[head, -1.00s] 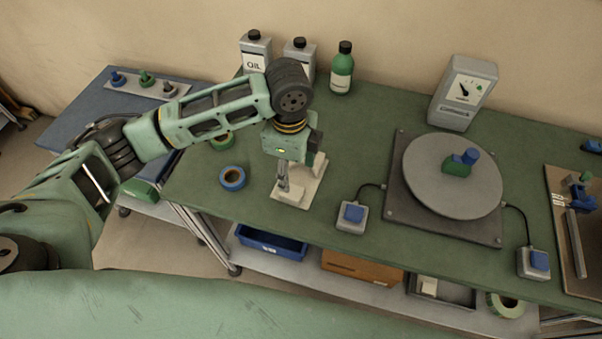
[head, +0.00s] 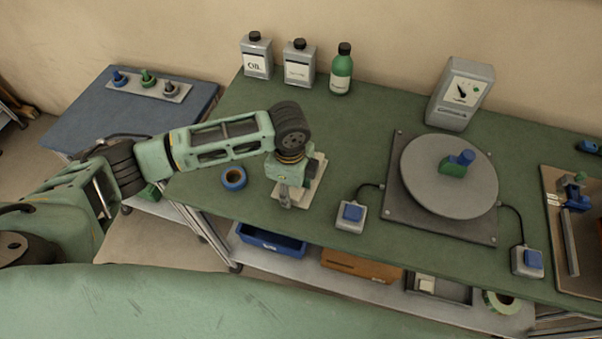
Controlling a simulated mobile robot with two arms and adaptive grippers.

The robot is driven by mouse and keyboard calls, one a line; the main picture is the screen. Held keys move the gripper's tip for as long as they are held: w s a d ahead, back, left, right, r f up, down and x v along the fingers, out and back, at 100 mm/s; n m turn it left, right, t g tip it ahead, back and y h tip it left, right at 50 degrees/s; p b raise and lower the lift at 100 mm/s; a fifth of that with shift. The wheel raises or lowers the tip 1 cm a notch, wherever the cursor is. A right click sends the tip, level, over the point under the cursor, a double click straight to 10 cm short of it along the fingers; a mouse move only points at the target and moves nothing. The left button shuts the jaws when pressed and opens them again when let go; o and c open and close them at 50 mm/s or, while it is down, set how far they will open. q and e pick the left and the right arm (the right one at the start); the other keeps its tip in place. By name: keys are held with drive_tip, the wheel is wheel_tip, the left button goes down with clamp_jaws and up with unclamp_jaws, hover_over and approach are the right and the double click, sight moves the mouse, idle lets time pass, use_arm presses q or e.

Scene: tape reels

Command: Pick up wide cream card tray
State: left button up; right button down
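The wide cream card tray (head: 316,180) lies on the green bench, left of the turntable. My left gripper (head: 285,203) points down at the front left part of the tray, and my wrist hides much of the tray's middle and back. The fingertips look very near or touching the tray. They are small and seen from above, so I cannot tell whether they are open or shut on it. My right gripper is not in view.
A blue tape reel (head: 233,178) lies just left of my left gripper. A grey pedal box (head: 351,216) with a blue button stands to the right, beside the turntable (head: 425,185). Two oil cans (head: 257,62) and a green bottle (head: 341,72) stand along the back.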

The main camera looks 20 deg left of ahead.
use_arm(q)
drive_tip(key=c, duration=1)
drive_tip(key=shift+r, duration=0.1)
